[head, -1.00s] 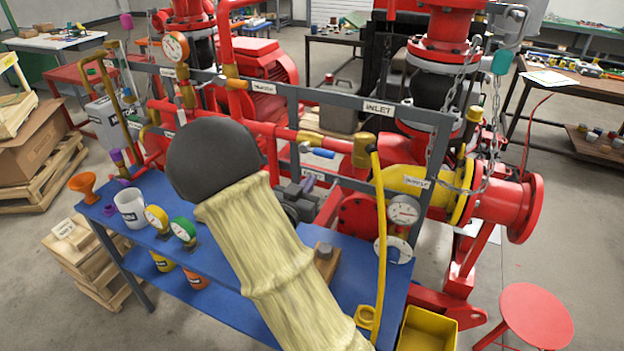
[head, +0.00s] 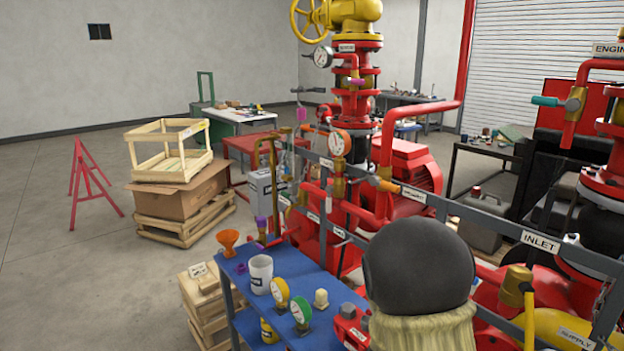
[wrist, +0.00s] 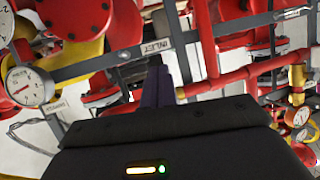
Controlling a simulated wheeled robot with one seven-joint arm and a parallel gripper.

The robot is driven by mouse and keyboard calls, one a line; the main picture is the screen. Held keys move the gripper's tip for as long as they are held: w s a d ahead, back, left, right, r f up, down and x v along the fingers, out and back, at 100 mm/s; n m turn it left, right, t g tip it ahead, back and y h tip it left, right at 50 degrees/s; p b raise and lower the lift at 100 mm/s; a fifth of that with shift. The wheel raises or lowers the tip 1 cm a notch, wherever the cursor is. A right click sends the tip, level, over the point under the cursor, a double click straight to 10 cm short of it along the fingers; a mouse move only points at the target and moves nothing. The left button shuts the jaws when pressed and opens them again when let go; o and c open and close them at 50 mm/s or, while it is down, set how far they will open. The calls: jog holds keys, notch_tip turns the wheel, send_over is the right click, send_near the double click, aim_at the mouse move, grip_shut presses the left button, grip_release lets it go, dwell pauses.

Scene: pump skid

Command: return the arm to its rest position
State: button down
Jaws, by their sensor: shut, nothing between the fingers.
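My arm (head: 425,275) rises from the bottom edge of the head view, right of centre, as a dark rounded joint above a cream ribbed sleeve. It covers part of the blue bench and the pipework behind. My gripper is out of sight in the head view. In the wrist view my gripper (wrist: 158,84) shows as dark fingers beyond the black wrist housing, closed together with nothing between them. It points toward the grey rail with the INLET label (wrist: 157,46) and the red pipes. I cannot tell how far the fingertips are from the rail.
The blue bench (head: 262,292) holds a white cup (head: 261,274), an orange funnel (head: 228,241) and gauges (head: 301,311). The grey rail (head: 455,208) and red pump pipes stand close behind my arm. Crates (head: 170,152) stand at left, with open floor (head: 60,270) beyond.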

jog(key=s+a+f+n+g+y, duration=0.2)
jog(key=s+a+n+g+y, duration=0.25)
jog(key=s+a+y, duration=0.35)
jog(key=s+a+n+g, duration=0.2)
jog(key=s+n+g, duration=0.1)
jog(key=s, duration=0.8)
jog(key=shift+a+r+n, duration=0.15)
jog(key=shift+a+n, duration=0.05)
jog(key=shift+n, duration=0.25)
